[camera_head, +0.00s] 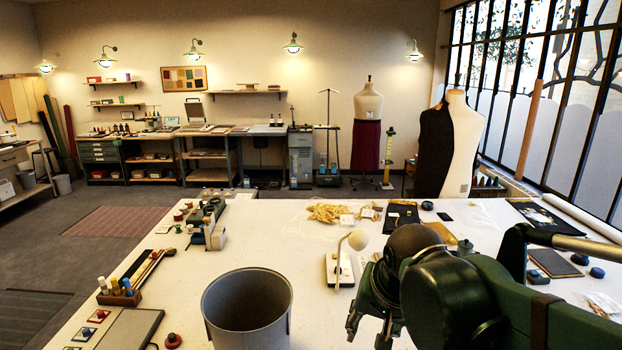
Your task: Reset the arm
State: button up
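My arm comes in from the right edge of the view and reaches over the white table (190,275). My gripper (370,328) hangs low at the arm's end, right of the grey bin. Its fingers point down and stand apart, with nothing seen between them. The arm's dark green links cover part of the table behind it, and the lower fingertips are close to the bottom edge of the view.
An open grey bin (247,310) stands at the front middle of the table. A small white lamp (357,240) rises behind my gripper. A wooden block with several spools (120,298) sits left. Yellow fabric scraps (329,213) and a dark cloth (402,215) lie farther back.

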jog(key=s+d+f+n+t+b, duration=0.2)
jog(key=s+d+f+n, duration=0.1)
jog(key=s+d+f, duration=0.3)
jog(key=s+d, duration=0.2)
jog(key=d, duration=0.1)
jog(key=shift+d+f+n+t+h+b, duration=0.2)
jog(key=shift+n+t+h+b, duration=0.1)
jog(key=shift+h+b, duration=0.1)
jog(key=shift+s, duration=0.1)
dwell(0.8)
